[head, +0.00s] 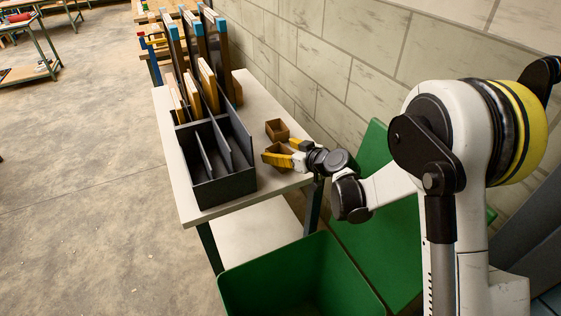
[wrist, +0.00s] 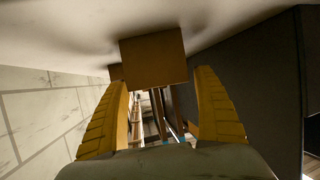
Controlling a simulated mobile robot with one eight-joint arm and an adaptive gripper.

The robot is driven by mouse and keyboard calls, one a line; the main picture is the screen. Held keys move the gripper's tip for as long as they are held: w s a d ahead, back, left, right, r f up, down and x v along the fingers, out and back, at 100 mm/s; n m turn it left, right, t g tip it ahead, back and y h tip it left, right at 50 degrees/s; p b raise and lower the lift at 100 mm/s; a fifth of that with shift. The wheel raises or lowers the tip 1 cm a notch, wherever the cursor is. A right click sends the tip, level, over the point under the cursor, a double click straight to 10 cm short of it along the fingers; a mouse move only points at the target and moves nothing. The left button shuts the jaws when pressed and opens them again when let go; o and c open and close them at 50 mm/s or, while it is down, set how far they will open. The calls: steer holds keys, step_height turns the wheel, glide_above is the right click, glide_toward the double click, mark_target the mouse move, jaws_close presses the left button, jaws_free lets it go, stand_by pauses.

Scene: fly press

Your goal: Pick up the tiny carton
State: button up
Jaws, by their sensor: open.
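Two small brown cartons stand on the white table: a near carton (head: 271,149) by my gripper and a far carton (head: 277,130) just behind it. I cannot tell for sure which of them is the tiny carton. My gripper (head: 281,152) has yellow fingers, which are open and low over the table at the near carton, partly hiding it. In the wrist view, which looks upside down, the near carton (wrist: 154,58) is ahead of and between the open fingers (wrist: 162,82). The far carton (wrist: 115,72) shows partly behind it, at the left.
A dark divided rack (head: 225,185) stands on the white table (head: 180,150) left of the cartons, with upright boards (head: 208,85) behind. A block wall (head: 350,60) runs along the right. A green bin (head: 300,275) stands in front of the table.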

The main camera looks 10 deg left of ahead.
mark_target(273, 149)
steer(key=b+x, duration=0.1)
steer(key=x, duration=0.3)
steer(key=shift+a+f+b, duration=0.1)
steer(key=shift+f+b, duration=0.2)
steer(key=shift+r, duration=0.1)
steer(key=c, duration=1)
